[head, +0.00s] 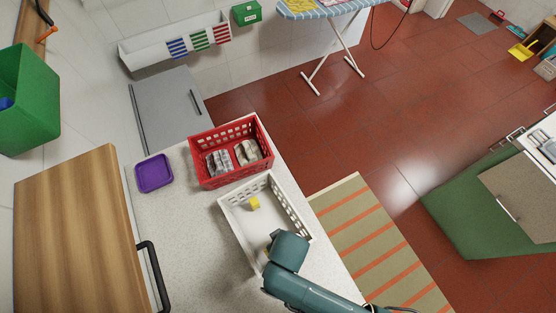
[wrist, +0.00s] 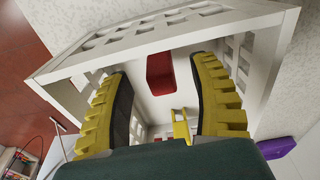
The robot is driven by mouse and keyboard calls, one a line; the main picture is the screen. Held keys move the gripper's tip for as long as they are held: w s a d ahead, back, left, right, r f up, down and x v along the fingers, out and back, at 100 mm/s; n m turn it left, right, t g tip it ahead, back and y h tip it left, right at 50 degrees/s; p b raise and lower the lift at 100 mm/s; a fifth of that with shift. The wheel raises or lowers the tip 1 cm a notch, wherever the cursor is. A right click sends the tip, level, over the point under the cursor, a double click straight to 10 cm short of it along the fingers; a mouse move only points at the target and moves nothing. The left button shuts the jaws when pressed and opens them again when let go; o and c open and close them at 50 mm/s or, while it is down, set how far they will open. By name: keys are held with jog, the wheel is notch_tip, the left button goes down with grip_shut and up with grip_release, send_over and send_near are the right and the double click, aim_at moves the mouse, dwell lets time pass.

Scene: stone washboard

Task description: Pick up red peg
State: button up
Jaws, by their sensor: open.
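The red peg (wrist: 160,72) lies in the white basket (wrist: 205,27), seen in the wrist view between the tips of my two yellow fingers. My gripper (wrist: 161,66) is open and reaches into the basket. Clear gaps show on both sides of the peg; I cannot tell its exact depth from the fingertips. In the head view my teal wrist hangs over the near end of the white basket (head: 233,226) and hides the fingers and the red peg.
A yellow piece (head: 254,203) lies in the same basket, also visible in the wrist view (wrist: 181,126). The basket walls stand close around my fingers. A red basket (head: 199,176) with grey-white items stands behind, and a purple tray (head: 154,173) lies left on the counter.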

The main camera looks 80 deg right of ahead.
jog(key=f, duration=0.1)
jog(key=d+f, duration=0.1)
jog(key=w+f, duration=0.1)
jog(key=f, duration=0.1)
jog(key=shift+w+d+f, duration=0.1)
jog(key=shift+d, duration=0.15)
jog(key=c, duration=0.9)
jog(key=shift+o, duration=0.2)
